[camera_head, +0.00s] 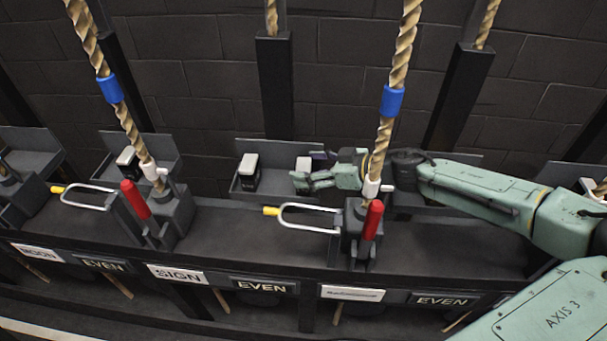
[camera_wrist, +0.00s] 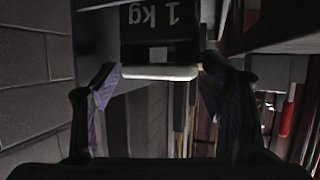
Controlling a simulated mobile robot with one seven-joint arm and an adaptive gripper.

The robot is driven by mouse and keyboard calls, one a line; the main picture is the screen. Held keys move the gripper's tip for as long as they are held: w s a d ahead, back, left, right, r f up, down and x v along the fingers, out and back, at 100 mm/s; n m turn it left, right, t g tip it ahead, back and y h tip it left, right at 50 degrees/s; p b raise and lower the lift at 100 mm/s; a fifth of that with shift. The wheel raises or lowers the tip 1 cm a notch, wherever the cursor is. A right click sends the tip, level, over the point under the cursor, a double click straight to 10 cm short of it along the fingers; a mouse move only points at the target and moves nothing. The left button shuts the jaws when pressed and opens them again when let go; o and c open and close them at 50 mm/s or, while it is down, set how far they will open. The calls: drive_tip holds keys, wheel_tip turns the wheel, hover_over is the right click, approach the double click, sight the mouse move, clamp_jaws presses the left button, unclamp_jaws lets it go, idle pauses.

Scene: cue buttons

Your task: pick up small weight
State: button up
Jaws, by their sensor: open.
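My gripper (camera_head: 309,169) reaches in from the right in the head view, at a shelf tray behind the ropes. In the wrist view my gripper (camera_wrist: 160,82) has its two purple-padded fingers apart. A dark weight (camera_wrist: 160,28) marked "1 kg", upside down in this view, with a pale end, lies ahead between the fingertips. Gaps show on both sides of its pale end. In the head view only the pale top of this weight (camera_head: 303,163) shows beside the fingers; its body is mostly hidden.
Another black weight with a white top (camera_head: 249,172) stands left in the same tray (camera_head: 236,190). A rope with blue and white bands (camera_head: 391,100) hangs close to my arm. A red-handled lever (camera_head: 372,220) and a metal loop (camera_head: 305,206) are in front.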

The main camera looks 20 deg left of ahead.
drive_tip(key=shift+a+f, duration=0.1)
drive_tip(key=shift+a, duration=0.15)
drive_tip(key=shift+c, duration=0.3)
drive_tip(key=shift+w, duration=0.1)
clamp_jaws()
idle(0.4)
